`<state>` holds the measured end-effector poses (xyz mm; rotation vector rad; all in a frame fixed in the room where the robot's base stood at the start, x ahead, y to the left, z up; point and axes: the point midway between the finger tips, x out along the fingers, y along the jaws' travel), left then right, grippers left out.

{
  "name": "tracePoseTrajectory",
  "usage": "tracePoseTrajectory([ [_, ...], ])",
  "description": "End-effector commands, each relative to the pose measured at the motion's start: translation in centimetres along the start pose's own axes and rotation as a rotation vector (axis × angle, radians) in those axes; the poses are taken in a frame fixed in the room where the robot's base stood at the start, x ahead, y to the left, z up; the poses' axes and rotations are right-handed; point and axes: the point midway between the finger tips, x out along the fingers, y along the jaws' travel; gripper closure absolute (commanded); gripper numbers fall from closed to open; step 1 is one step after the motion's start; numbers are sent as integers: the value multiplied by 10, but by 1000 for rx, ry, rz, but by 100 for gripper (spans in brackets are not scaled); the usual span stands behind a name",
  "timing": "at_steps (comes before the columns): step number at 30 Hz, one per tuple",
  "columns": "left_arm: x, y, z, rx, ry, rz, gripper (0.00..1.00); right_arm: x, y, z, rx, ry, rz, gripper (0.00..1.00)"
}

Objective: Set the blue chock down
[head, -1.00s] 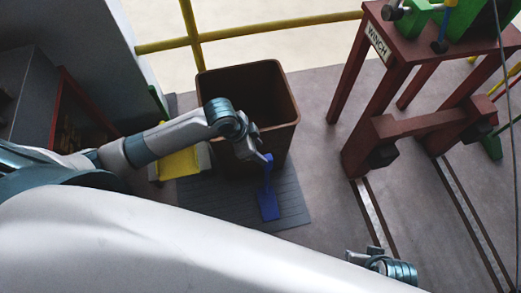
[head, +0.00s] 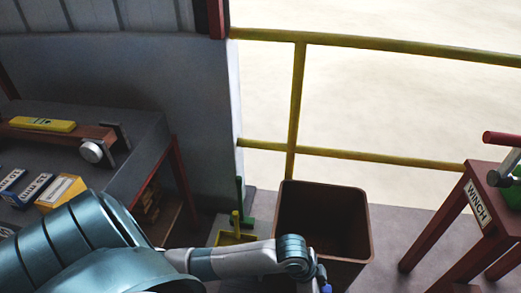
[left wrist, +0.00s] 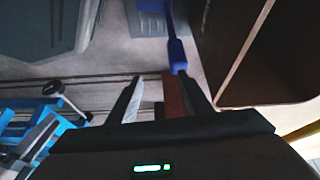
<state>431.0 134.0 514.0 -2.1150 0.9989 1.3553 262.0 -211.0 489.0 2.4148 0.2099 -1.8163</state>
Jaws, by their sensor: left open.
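The blue chock shows in the left wrist view as a blue handle (left wrist: 176,48) running up to a wider blue part at the top edge, over a grey mat (left wrist: 145,20). In the head view only a small blue piece (head: 325,287) shows at the bottom edge; the rest is out of frame. My left gripper (left wrist: 160,76) is open, its two dark fingers apart. The handle's near end is close to the right fingertip; I cannot tell whether they touch. In the head view my left gripper (head: 319,274) is beside the brown bin, partly cut off. My right gripper is out of view.
The open brown bin (head: 345,225) stands close to my left gripper. A yellow chock (head: 235,238) and a green one (head: 252,224) stand left of it. A workbench (head: 145,150) is at left, yellow railing (head: 297,110) behind, the red winch stand (head: 482,205) at right.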

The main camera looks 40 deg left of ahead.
Motion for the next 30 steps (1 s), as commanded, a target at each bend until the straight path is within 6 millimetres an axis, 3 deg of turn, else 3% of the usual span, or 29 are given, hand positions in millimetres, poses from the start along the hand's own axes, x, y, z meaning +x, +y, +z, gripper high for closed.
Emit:
tracePoseTrajectory([
  [1, 1, 15, 4, -41, 11, 0, 55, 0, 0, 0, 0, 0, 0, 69],
  [8, -8, 48, 47, -279, 4, -82, 55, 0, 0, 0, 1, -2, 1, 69],
  [15, -31, 68, 122, -531, -85, -202, 55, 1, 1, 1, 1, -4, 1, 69],
  [19, -42, 76, 152, -607, -131, -248, 55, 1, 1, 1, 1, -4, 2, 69],
  [23, -48, 78, 165, -638, -152, -268, 55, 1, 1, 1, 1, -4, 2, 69],
  [30, -48, 78, 166, -640, -153, -271, 55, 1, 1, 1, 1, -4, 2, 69],
])
